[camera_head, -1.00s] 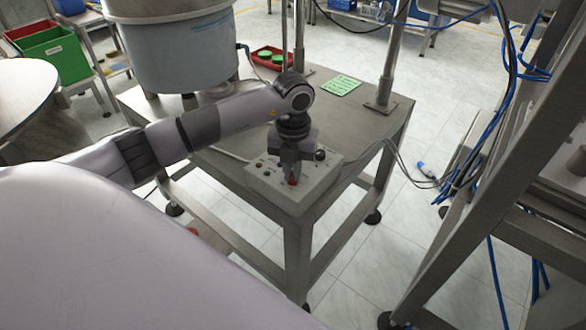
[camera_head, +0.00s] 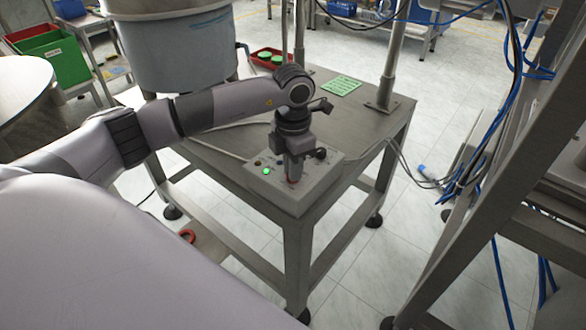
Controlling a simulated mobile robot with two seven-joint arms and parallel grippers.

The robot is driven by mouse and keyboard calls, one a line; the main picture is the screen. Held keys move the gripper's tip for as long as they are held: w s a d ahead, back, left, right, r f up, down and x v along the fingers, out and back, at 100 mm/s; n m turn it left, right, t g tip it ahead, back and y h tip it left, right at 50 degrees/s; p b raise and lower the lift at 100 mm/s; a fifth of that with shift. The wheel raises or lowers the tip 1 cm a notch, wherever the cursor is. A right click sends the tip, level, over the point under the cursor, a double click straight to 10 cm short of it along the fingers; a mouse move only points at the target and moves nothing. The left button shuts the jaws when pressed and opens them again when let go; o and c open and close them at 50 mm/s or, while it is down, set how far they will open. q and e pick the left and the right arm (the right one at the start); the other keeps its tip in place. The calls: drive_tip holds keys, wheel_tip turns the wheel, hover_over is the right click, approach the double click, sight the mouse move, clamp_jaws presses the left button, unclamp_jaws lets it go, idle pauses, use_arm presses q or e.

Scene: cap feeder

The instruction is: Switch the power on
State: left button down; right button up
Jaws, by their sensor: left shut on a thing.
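The grey control box (camera_head: 313,193) sits on the near corner of the steel table. A green lamp (camera_head: 266,171) glows on its top panel, with a small dark orange button (camera_head: 257,162) beside it. A black knob (camera_head: 320,154) stands at the panel's right. My left gripper (camera_head: 293,178) points down over the panel's near part and is shut on the red switch, which is mostly hidden by the fingers; only a trace of red shows at the tips. My right gripper is not in view.
A large round steel feeder bowl (camera_head: 185,50) stands at the table's back left. A green card (camera_head: 342,84) and a red tray (camera_head: 270,57) with green caps lie on the steel table (camera_head: 335,108). A metal frame with blue cables is at right.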

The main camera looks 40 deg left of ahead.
use_arm(q)
drive_tip(key=shift+m, duration=0.8)
drive_tip(key=shift+r, duration=0.1)
drive_tip(key=c, duration=1.2)
unclamp_jaws()
drive_tip(key=shift+r, duration=3.55)
drive_tip(key=shift+d, duration=0.1)
